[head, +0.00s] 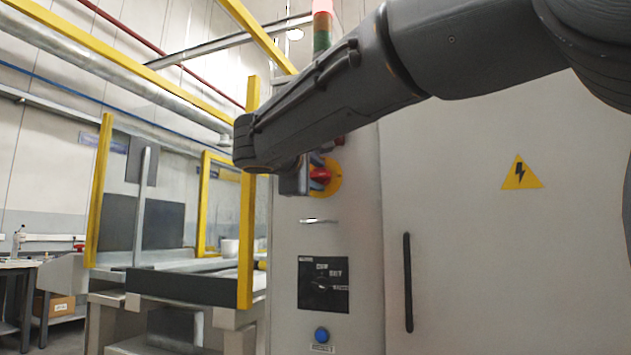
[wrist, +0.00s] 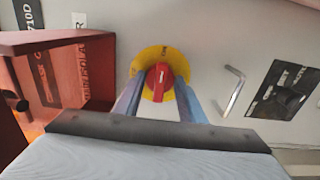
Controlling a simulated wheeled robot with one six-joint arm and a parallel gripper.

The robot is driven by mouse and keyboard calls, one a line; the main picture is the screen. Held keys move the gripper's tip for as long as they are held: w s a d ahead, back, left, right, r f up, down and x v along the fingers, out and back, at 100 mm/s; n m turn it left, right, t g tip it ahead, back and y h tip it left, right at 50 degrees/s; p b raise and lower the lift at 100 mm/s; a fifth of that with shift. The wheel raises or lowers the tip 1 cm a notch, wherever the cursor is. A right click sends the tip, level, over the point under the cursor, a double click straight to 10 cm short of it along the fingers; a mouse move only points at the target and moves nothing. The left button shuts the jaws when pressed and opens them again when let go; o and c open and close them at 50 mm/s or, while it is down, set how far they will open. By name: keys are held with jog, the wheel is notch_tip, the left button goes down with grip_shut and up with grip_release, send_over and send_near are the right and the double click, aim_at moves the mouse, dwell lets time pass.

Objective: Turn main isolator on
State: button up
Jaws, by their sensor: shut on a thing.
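The main isolator is a red rotary knob (head: 320,175) on a yellow disc (head: 335,181), mounted on the narrow grey cabinet face. In the wrist view the red knob (wrist: 159,82) sits on its yellow disc (wrist: 147,58), its grip lying roughly up and down in that picture. In the head view the grip looks near level. My gripper (wrist: 158,90) has a finger on each side of the knob and is shut on it. In the head view my gripper (head: 303,178) comes from the left and hides part of the disc. The disc's lettering is too small to read.
A metal handle (head: 318,220), a black selector panel (head: 323,285) and a blue button (head: 321,334) are below the isolator. A red box (wrist: 60,85) stands close to my gripper at left in the wrist view. A cabinet door with a black handle (head: 408,282) is at right.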

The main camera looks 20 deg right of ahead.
dwell(0.3)
jog(key=o, duration=1.1)
jog(key=v, duration=0.7)
jog(key=shift+s+a, duration=0.25)
jog(key=shift+s, duration=0.05)
